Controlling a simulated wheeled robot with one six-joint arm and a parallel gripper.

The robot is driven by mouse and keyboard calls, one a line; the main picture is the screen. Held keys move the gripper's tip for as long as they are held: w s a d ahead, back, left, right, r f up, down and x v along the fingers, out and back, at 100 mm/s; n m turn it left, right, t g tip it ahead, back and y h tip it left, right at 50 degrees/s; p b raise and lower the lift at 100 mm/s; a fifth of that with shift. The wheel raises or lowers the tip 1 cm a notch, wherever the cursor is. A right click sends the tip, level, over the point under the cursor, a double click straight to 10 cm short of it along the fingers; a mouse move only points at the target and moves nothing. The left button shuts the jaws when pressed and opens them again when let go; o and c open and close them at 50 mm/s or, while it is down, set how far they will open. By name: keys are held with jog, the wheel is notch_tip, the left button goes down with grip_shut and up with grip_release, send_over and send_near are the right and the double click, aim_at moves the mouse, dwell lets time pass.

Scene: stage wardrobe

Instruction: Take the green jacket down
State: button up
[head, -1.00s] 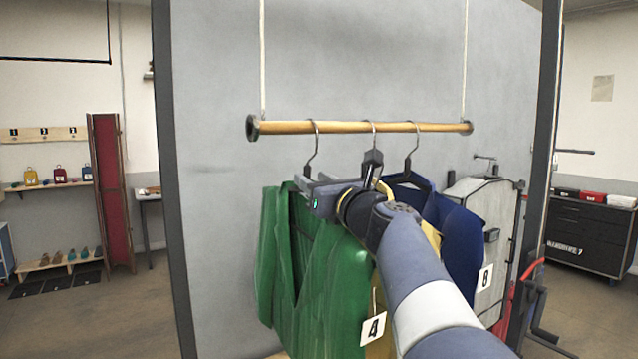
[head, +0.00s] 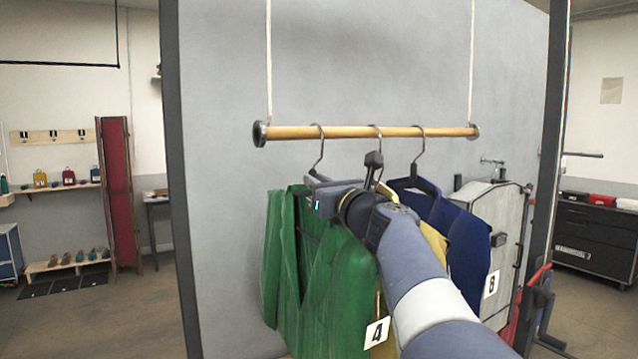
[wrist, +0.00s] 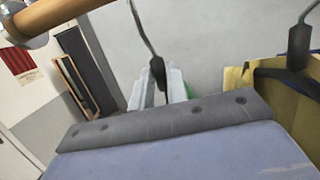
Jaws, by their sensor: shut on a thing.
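The green jacket (head: 338,285) hangs at the left end of a wooden rod (head: 365,132), with a tag marked 4 (head: 377,332) low on it. The metal hook of its hanger (head: 318,150) is over the rod. My gripper (head: 314,181) is at the jacket's collar, below the rod, shut on the hanger's neck. In the wrist view the dark hanger neck (wrist: 158,75) sits between the pale fingers, and a little green shows beside them. My wrist and arm cover the jacket's right shoulder in the head view.
A yellow garment (head: 435,243) and a blue jacket (head: 467,245) hang close on the right, partly behind my arm. A grey panel (head: 220,200) stands behind the rod. A grey case (head: 490,215) is at the right. Floor at left is open.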

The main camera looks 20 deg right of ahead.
jog(key=shift+w+f, duration=0.1)
jog(key=shift+f, duration=0.15)
grip_shut()
jog(key=shift+r, duration=0.1)
jog(key=shift+r+p, duration=1.55)
jog(key=shift+r, duration=0.2)
jog(key=r+v, duration=0.1)
jog(key=v, duration=0.7)
jog(key=shift+s+r+b, duration=0.2)
jog(key=shift+s+b, duration=0.15)
jog(key=shift+s, duration=0.2)
jog(key=shift+w, duration=0.15)
